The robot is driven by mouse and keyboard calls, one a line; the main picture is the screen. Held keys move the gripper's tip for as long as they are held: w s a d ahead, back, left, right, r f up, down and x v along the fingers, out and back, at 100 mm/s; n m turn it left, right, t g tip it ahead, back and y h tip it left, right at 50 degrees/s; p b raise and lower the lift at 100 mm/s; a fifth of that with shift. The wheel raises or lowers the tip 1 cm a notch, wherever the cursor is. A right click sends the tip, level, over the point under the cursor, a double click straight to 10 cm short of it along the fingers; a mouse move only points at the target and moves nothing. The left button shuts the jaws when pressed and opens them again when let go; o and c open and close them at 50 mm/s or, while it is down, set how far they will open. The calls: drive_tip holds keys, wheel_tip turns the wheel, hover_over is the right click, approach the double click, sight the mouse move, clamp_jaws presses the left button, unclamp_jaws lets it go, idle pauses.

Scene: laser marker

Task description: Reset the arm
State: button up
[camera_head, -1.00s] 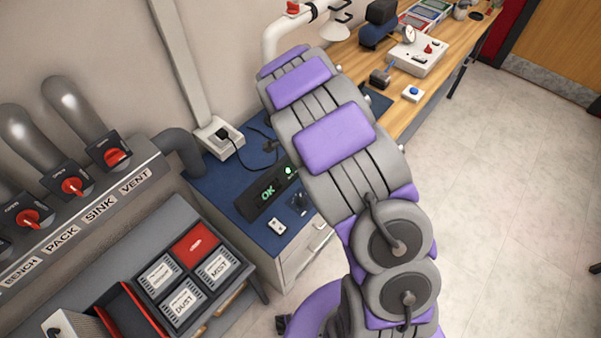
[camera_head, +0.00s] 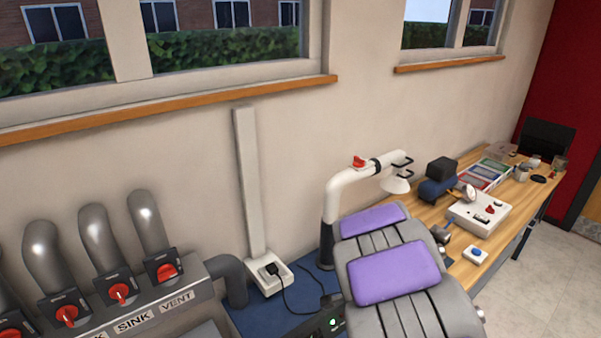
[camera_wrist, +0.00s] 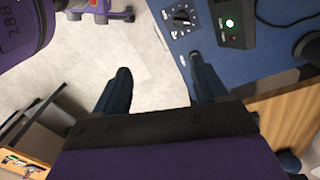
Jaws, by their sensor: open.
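My gripper (camera_wrist: 158,80) shows in the wrist view with its two dark fingers spread wide apart and nothing between them. Pale floor and the edge of a blue bench top (camera_wrist: 220,65) lie beyond the fingers. My purple and grey arm rises at the lower right of the head view, in front of the blue bench; its gripper end is hidden there.
A black box with a green light (camera_wrist: 230,25) and a dial panel (camera_wrist: 183,17) are near the right finger. In the head view, a white bent pipe (camera_head: 345,190) stands behind my arm. A wooden bench (camera_head: 520,215) carries a white control box (camera_head: 478,214). Grey ducts with red knobs (camera_head: 167,271) are at left.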

drive_tip(key=s+r+n+b, duration=0.1)
drive_tip(key=s+r+n, duration=0.2)
drive_tip(key=s, duration=0.7)
drive_tip(key=s+r+n+g+b, duration=0.1)
drive_tip(key=s+r+n, duration=0.2)
drive_tip(key=s+n, duration=0.3)
drive_tip(key=s+r+n+b, duration=0.1)
drive_tip(key=s+r+n, duration=0.3)
drive_tip(key=s, duration=0.9)
drive_tip(key=shift+s+a+n+g+b, duration=0.3)
drive_tip(key=shift+s+n+b, duration=0.1)
drive_tip(key=shift+n, duration=0.1)
drive_tip(key=shift+w+r, duration=0.1)
idle(0.6)
